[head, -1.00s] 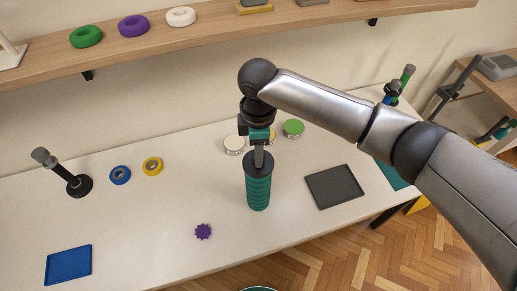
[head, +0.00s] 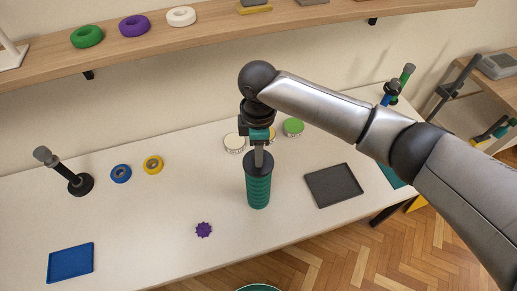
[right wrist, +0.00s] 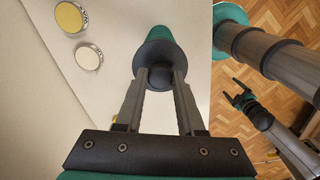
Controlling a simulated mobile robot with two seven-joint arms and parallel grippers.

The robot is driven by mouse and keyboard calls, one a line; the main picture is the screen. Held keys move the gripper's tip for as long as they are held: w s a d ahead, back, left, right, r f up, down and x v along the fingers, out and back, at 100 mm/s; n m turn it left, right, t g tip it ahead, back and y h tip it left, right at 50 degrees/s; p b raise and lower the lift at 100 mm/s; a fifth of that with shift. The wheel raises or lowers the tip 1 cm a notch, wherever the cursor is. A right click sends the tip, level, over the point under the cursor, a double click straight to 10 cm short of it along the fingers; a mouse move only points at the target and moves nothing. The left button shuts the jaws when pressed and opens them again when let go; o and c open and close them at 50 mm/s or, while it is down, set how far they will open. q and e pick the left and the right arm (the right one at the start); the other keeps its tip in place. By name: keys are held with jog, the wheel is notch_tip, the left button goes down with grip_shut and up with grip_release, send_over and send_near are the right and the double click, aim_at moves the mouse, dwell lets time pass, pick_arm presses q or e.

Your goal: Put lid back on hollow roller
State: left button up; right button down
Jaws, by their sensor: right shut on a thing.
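The hollow roller (head: 258,191) is a teal ribbed cylinder standing upright near the middle of the white table. Its dark round lid (head: 258,160) is at the roller's top end, with no clear gap between them; I cannot tell if it is fully seated. My right gripper (head: 259,150) comes down from above. In the right wrist view its fingers are shut on the lid's dark round knob (right wrist: 160,76), with the lid covering the roller's end. My left gripper (right wrist: 240,97) shows in the right wrist view, over the floor, with its fingers apart and empty.
A dark grey tray (head: 334,202) lies right of the roller, and a purple gear (head: 204,230) in front-left. Round tins, including a green one (head: 293,127), stand behind. Blue (head: 121,173) and yellow (head: 153,165) rings lie left. A wooden shelf (head: 200,48) runs above the table's back.

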jog(key=shift+p, duration=0.4)
dwell(0.5)
grip_release()
dwell(0.5)
notch_tip(320, 180, up, 3)
jog(key=p, duration=0.3)
jog(key=shift+f, duration=0.1)
jog(key=shift+r, duration=2.15)
jog(key=shift+c, duration=0.4)
